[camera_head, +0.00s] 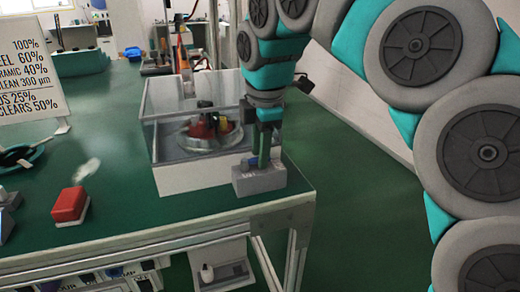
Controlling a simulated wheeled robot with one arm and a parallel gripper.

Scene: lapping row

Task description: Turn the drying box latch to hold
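The clear-walled box with a white base (185,178) stands near the right end of the green bench; I take it to be the drying box. Coloured pieces sit on a round part inside it. A small grey block (259,182) with faint markings is at its front right corner, and it appears to be the latch mount. My gripper (264,155) points down right over this block, its dark fingers reaching close to the top of it.
A red-topped block (70,206) and a white crumpled piece (87,170) lie left on the green bench (130,215). A printed sign (30,68) stands behind them. The bench's right edge is close to the grey block. Green floor (350,190) is clear beyond it.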

